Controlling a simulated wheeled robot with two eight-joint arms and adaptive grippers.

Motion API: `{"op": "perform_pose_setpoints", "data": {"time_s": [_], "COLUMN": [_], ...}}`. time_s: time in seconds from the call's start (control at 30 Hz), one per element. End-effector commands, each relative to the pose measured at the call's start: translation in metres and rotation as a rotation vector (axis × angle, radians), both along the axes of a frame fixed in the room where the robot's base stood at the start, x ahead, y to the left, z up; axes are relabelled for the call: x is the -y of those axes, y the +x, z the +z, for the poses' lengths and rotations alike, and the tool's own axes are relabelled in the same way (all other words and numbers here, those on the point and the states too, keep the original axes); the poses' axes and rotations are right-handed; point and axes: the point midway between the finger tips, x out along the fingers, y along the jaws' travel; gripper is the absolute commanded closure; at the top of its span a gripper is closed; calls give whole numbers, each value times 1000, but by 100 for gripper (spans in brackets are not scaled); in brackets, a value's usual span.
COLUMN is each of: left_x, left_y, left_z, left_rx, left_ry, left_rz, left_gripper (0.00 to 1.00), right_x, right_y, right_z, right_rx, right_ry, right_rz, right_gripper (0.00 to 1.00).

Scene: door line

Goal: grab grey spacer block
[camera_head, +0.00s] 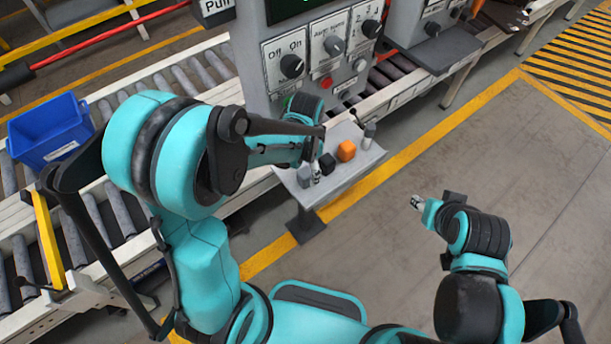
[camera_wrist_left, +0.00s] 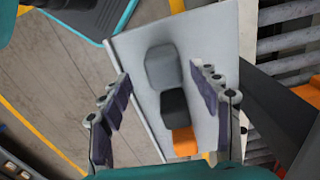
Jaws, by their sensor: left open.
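The grey spacer block (camera_wrist_left: 163,66) lies on a small light-grey table (camera_wrist_left: 223,35), at the end of a row with a black block (camera_wrist_left: 174,105) and an orange block (camera_wrist_left: 184,141). In the head view the grey block (camera_head: 304,176) is partly hidden by my left gripper (camera_head: 316,172). In the left wrist view my left gripper (camera_wrist_left: 160,77) is open, and its fingertips lie to either side of the grey block in the picture. I cannot tell whether they touch it. My right gripper (camera_head: 417,202) is away from the table, over the floor; its jaws are too small to read.
The orange block (camera_head: 346,151) and a grey-and-white item (camera_head: 369,137) stand farther along the table. A control panel (camera_head: 322,52) with knobs rises behind it. A blue bin (camera_head: 48,131) sits on the roller conveyor at left. The floor at right is clear.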

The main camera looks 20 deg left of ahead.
Motion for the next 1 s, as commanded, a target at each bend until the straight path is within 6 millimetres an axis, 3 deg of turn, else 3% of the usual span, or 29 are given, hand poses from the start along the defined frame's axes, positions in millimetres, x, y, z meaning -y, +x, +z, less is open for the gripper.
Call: {"op": "perform_pose_setpoints", "data": {"time_s": [0.27, 0.57, 0.8, 1.0], "left_x": [-3, -3, -3, -3], "left_y": [5, 4, 4, 4], "left_z": [-42, -46, -46, -46], "left_rx": [1, 1, 1, 1], "left_ry": [0, 0, 0, 0], "left_rz": [1, 1, 2, 2], "left_gripper": [37, 37, 92, 92], "right_x": [0, 0, 0, 0], "right_y": [0, 0, 0, 0], "right_z": [-14, -14, -14, -14], "right_rx": [0, 0, 0, 0], "right_ry": [0, 0, 0, 0], "right_rz": [0, 0, 0, 0], "right_gripper": [60, 60, 60, 60]}}
